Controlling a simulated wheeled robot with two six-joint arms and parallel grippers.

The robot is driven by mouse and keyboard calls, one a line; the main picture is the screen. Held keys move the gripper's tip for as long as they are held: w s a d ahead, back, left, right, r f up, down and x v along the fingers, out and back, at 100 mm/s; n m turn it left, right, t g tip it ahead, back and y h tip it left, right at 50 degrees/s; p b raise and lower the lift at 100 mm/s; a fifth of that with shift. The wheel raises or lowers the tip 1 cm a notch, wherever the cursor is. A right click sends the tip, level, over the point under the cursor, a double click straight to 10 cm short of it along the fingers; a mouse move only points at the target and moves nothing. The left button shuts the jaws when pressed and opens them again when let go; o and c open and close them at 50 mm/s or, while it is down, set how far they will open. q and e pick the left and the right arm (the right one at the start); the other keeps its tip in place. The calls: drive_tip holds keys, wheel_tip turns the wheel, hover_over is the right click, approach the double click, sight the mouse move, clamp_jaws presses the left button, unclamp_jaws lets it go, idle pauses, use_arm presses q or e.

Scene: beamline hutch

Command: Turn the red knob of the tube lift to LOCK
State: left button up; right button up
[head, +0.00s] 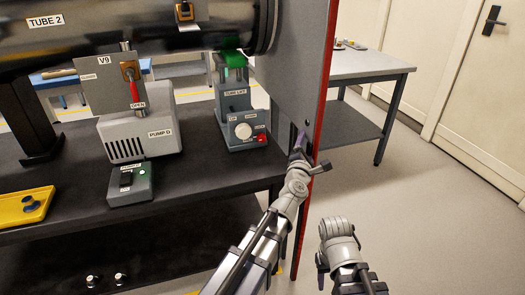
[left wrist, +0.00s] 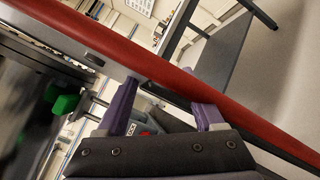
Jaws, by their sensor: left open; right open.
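The tube lift (head: 235,105) is a grey unit with a green top under the big dark tube. A white round dial (head: 243,131) is on its front. The small red knob (head: 262,139) sits at the lower right of that front; its setting is too small to read. My left gripper (head: 298,141) is open and empty, to the right of the knob, by the upright panel. Its purple fingers (left wrist: 165,108) are spread in the left wrist view, with the lift's green part (left wrist: 66,103) at left. My right gripper (head: 322,268) is low at right, away from the lift.
The upright grey panel (head: 298,75) with a red edge (head: 327,85) stands close by my left gripper. Pump D (head: 140,135) and a small switch box (head: 130,184) stand left of the lift. A yellow tray (head: 25,208) is at far left. Floor at right is clear.

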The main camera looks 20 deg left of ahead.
sight(262, 140)
use_arm(q)
drive_tip(key=a+n+y, duration=0.2)
drive_tip(key=n, duration=0.1)
drive_tip(key=a+f+n+y+b, duration=0.1)
drive_tip(key=a+n+y, duration=0.1)
drive_tip(key=n, duration=0.1)
drive_tip(key=a+f+n+y, duration=0.1)
drive_tip(key=a+n+y, duration=0.1)
drive_tip(key=a+n, duration=0.1)
drive_tip(key=shift+w+f+g+b, duration=0.2)
drive_tip(key=shift+w+g+b, duration=0.05)
drive_tip(key=shift+g+b, duration=0.15)
drive_tip(key=a+f+n+g+y, duration=0.1)
drive_tip(key=n, duration=0.1)
drive_tip(key=s+a+f+n+g+y, duration=0.1)
drive_tip(key=a+n+y, duration=0.1)
drive_tip(key=a+f+n+g+y+b, duration=0.1)
drive_tip(key=a+n, duration=0.1)
drive_tip(key=n, duration=0.1)
drive_tip(key=shift+s+y, duration=0.3)
drive_tip(key=shift+x, duration=3.9)
use_arm(e)
drive_tip(key=f, duration=0.3)
drive_tip(key=shift+w+a+f, duration=0.1)
drive_tip(key=shift+w+f, duration=0.15)
drive_tip(key=shift+f, duration=0.15)
use_arm(q)
clamp_jaws()
